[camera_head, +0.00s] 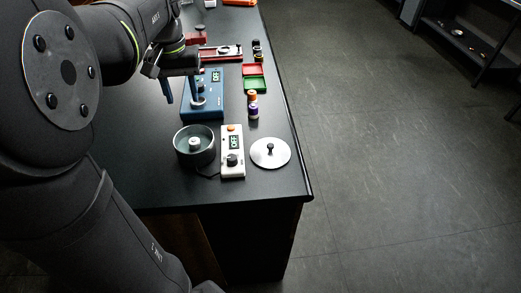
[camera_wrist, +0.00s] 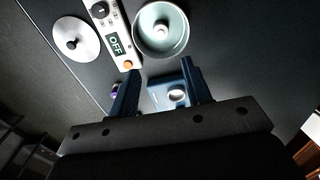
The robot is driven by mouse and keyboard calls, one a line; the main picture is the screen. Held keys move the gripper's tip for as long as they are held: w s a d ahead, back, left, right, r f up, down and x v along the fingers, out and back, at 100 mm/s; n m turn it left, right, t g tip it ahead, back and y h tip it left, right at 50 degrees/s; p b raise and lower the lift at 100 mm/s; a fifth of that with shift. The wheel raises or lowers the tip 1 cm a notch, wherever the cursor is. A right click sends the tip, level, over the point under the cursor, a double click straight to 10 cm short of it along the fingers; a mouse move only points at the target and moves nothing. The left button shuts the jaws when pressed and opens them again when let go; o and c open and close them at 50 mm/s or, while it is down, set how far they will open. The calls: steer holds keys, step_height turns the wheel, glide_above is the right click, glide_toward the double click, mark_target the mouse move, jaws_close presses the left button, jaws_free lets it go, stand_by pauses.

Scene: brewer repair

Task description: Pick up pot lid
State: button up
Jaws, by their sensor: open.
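The pot lid (camera_head: 270,153) is a flat silver disc with a dark knob. It lies on the dark table near the front right corner, right of a white control box. In the wrist view the lid (camera_wrist: 75,38) is at the upper left with its knob up. My gripper (camera_wrist: 160,88) is open and empty, its two blue fingers apart. In the head view my gripper (camera_head: 181,92) hangs above the table by the blue device, behind and left of the lid. The grey pot (camera_head: 209,150) stands uncovered left of the white box.
The white control box (camera_head: 232,162) reads OFF and stands between pot and lid. The blue device (camera_head: 203,108) is behind the pot. Orange and purple bottles (camera_head: 253,110) stand behind the lid, with red and green trays (camera_head: 254,84) farther back. The table's right edge (camera_head: 295,150) is close to the lid.

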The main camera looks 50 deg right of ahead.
steer(key=m+h, duration=0.4)
steer(key=m, duration=0.5)
glide_toward(271, 145)
step_height(271, 145, down, 3)
steer(key=shift+w+r, duration=0.1)
steer(key=shift+d+x, duration=0.2)
steer(key=shift+x, duration=1.25)
steer(key=shift+d+x, duration=0.2)
steer(key=shift+x, duration=1.25)
steer(key=shift+r, duration=0.15)
jaws_close()
